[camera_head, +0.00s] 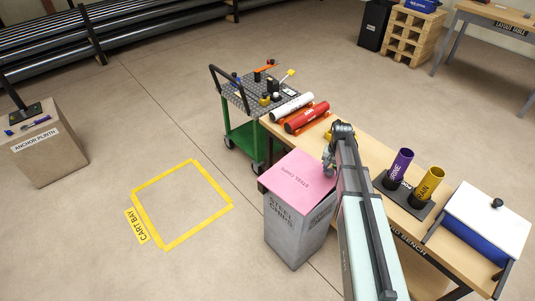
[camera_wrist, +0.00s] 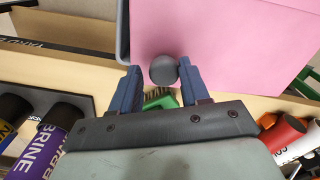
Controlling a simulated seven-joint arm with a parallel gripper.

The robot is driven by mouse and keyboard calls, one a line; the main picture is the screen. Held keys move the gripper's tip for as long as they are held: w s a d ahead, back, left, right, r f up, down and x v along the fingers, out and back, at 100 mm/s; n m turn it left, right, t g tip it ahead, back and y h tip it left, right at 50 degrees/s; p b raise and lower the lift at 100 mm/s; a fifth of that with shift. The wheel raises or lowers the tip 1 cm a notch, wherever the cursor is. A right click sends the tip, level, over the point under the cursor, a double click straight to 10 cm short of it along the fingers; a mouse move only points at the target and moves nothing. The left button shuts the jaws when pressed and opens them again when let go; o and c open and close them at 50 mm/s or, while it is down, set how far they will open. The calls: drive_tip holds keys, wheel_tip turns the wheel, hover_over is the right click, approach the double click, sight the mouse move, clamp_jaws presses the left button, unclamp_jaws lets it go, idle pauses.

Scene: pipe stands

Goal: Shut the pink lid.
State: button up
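The pink lid (camera_head: 296,178) covers the top of a grey bin (camera_head: 290,230) in the head view. It looks flat or nearly so; I cannot tell whether it is fully down. In the wrist view the pink lid (camera_wrist: 230,40) fills the upper right, with a dark round knob (camera_wrist: 164,69) near its edge. My gripper (camera_wrist: 160,72) has its two blue fingers apart, one on each side of the knob. A small gap shows at the left finger; contact on the right is unclear. In the head view my gripper (camera_head: 329,168) is at the lid's right edge, partly hidden by my arm.
A wooden bench stands right of the bin, with a purple tube (camera_head: 399,167) and a yellow tube (camera_head: 428,184) in a dark stand. A white-lidded blue box (camera_head: 487,222) is further right. Red (camera_head: 306,118) and white rolls lie behind, beside a green cart (camera_head: 240,138).

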drive_tip(key=shift+s, duration=0.1)
idle(0.3)
drive_tip(key=shift+s+d, duration=0.15)
drive_tip(key=shift+s, duration=0.9)
drive_tip(key=o, duration=0.4)
drive_tip(key=shift+w, duration=0.1)
drive_tip(key=shift+r, duration=0.1)
drive_tip(key=shift+r, duration=3.4)
